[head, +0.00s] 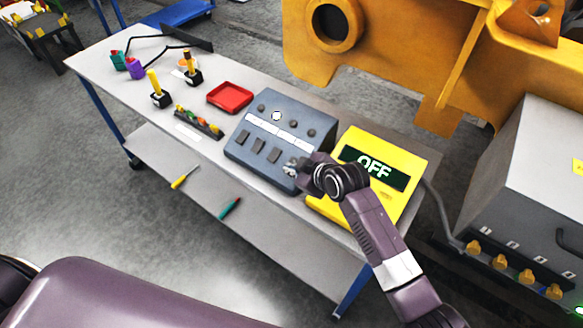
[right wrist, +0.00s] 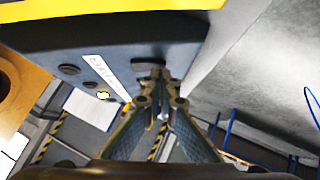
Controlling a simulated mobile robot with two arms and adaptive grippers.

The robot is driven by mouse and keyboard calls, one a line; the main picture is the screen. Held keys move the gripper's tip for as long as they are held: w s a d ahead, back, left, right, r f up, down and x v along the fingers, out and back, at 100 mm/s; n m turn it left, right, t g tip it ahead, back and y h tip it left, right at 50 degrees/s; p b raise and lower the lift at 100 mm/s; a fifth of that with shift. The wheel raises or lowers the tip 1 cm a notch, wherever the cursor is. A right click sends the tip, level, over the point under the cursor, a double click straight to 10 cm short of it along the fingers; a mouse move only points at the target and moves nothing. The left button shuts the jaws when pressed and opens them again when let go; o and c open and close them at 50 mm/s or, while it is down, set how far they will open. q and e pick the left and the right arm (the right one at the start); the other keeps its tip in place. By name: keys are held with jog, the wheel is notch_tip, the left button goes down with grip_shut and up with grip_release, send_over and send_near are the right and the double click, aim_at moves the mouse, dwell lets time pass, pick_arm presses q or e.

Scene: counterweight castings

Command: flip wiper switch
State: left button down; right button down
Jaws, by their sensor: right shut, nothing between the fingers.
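The grey control box (head: 232,146) stands on the table with a row of dark rocker switches (head: 258,146) below a white label strip (head: 283,131). The label text is too small to read, so I cannot tell which switch is the wiper switch. My right gripper (head: 294,165) is shut and empty at the lower right of the box's sloped face, hiding the right end of the switch row. In the right wrist view its closed fingertips (right wrist: 153,72) are close to the box's dark face (right wrist: 110,40); contact cannot be told. My left gripper is not in view.
A yellow box (head: 348,218) showing OFF stands right of the control box. A red tray (head: 230,97), a strip of coloured parts (head: 199,123) and two small joysticks (head: 159,97) stand to the left. A lit white knob (head: 277,116) is above the label strip.

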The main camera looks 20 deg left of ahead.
jog(key=shift+w+f+b, duration=0.2)
jog(key=shift+f+b, duration=0.05)
jog(key=shift+b, duration=0.1)
jog(key=shift+s+r, duration=0.25)
jog(key=shift+s, duration=0.15)
jog(key=shift+w+r+p, duration=0.25)
jog(key=shift+w+p, duration=0.05)
jog(key=shift+p, duration=0.2)
jog(key=shift+r, duration=0.25)
jog(key=shift+r+p, duration=0.2)
jog(key=shift+p, duration=0.15)
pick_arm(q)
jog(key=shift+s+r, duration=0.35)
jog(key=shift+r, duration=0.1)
pick_arm(e)
jog(key=shift+s, duration=0.15)
